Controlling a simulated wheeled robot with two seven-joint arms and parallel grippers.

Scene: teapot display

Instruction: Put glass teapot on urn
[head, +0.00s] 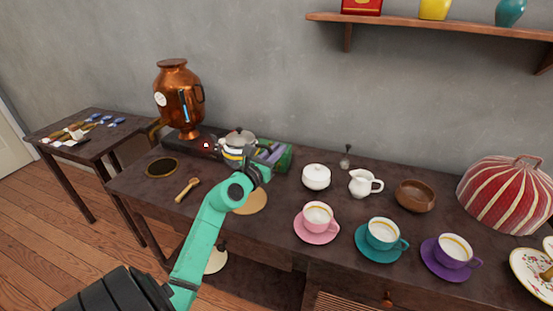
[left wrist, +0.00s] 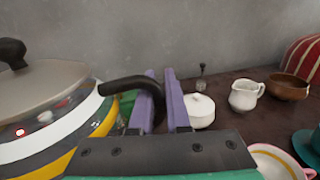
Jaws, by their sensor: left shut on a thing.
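The copper urn (head: 179,100) stands upright at the back left of the table, with a white round label and a blue sight strip on it. The glass teapot (head: 236,138) has a grey lid with a black knob and white and yellow bands. It is just right of the urn and apart from it. My left gripper (head: 265,158) is at the teapot's right side. In the left wrist view, its purple fingers (left wrist: 165,102) are shut on the black teapot handle (left wrist: 128,84). The teapot's underside is hidden. My right gripper is not in view.
A round tan mat (head: 250,202), a wooden scoop (head: 187,190) and a dark round dish (head: 161,167) lie near the front. A white sugar bowl (head: 316,177), creamer (head: 364,184) and cups on saucers stand to the right. A side table (head: 78,148) stands left.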

